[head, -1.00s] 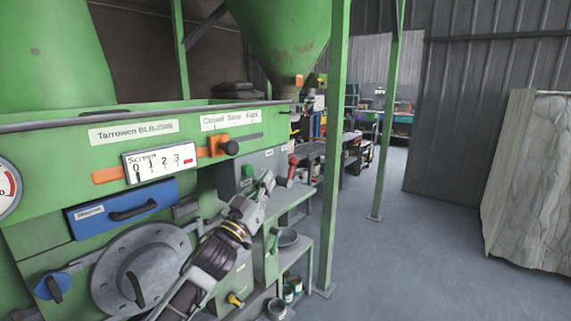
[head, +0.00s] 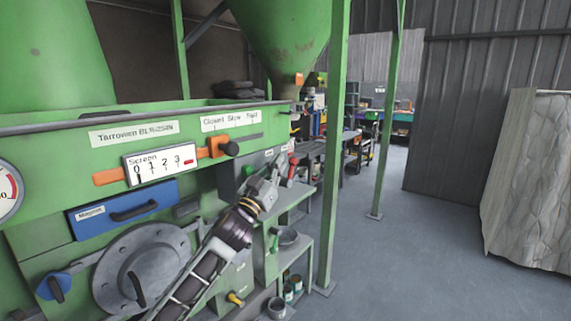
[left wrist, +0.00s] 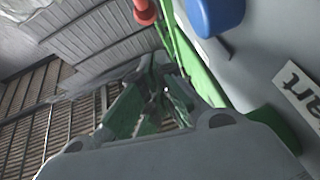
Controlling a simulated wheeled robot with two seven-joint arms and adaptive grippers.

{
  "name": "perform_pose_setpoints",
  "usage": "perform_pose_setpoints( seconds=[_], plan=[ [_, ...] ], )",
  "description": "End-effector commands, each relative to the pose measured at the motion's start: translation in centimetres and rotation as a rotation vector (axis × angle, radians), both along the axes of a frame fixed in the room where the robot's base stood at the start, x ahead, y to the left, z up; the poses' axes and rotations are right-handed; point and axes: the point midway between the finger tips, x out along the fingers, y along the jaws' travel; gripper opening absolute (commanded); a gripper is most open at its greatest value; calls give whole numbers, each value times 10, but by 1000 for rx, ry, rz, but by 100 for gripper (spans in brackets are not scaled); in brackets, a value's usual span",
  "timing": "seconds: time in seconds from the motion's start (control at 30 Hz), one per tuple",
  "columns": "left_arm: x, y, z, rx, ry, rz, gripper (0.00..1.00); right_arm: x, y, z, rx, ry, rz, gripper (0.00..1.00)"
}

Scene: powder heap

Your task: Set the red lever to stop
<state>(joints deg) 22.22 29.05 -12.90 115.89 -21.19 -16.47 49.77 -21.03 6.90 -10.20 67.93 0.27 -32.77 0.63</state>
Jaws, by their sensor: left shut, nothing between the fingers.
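The red lever (head: 292,168) is on the grey panel at the right end of the green machine in the head view. A red rounded part, apparently its end, shows at the top of the left wrist view (left wrist: 145,12). My left gripper (head: 275,168) is shut and empty, just left of the lever in the head view. In the left wrist view its fingers (left wrist: 150,100) are together, and the red part lies beyond them with a visible gap. Whether they touch in depth is unclear from the head view. The lever's labels are too small to read. My right gripper is not in view.
A green button (head: 249,170) sits left of the gripper. A green post (head: 334,150) stands right of the panel. The floor beyond is open.

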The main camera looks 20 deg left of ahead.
Motion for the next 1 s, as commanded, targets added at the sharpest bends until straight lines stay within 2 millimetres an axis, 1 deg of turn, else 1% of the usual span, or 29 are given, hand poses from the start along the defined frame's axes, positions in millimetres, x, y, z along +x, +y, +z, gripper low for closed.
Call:
perform_pose_setpoints(
  seconds=[0.13,0.2,0.33,0.5,0.63,0.8,1.0],
  plan=[
    [9,-2,6,1,-1,0,0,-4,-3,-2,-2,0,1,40],
    [16,-3,2,-3,2,0,0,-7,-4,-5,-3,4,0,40],
    [27,-6,-1,-1,0,0,0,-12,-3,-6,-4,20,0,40],
    [39,-7,-5,-1,0,0,0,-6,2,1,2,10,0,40],
    [43,-8,-7,-2,0,-1,0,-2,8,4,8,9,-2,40],
    [46,-9,-8,-1,0,0,0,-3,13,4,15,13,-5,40],
    [46,-9,-8,-1,0,0,0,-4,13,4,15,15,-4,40]
  ],
)
